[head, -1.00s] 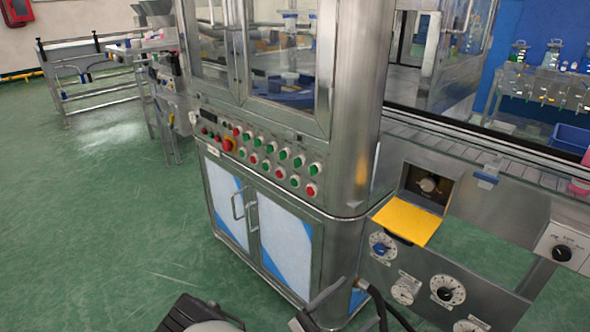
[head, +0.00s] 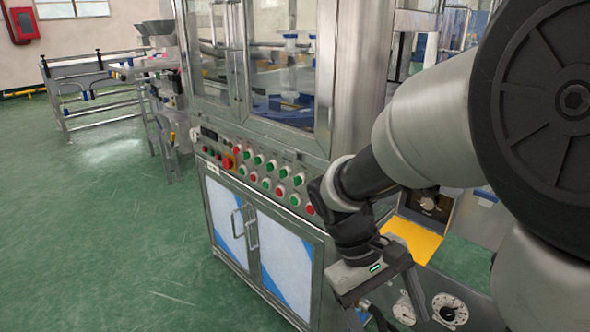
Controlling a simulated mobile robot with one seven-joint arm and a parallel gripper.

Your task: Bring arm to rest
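My arm comes in from the right of the head view and covers much of that side. My gripper (head: 385,307) hangs at the arm's end, low and right of the middle, in front of the lower right of the machine cabinet and near the yellow flap (head: 412,238).
The steel crimping machine (head: 355,90) stands close ahead, with a panel of red and green buttons (head: 262,165) and cabinet doors (head: 265,250) below. Dials (head: 450,308) sit at lower right. A rail table (head: 95,90) stands at far left. Green floor (head: 100,230) is open on the left.

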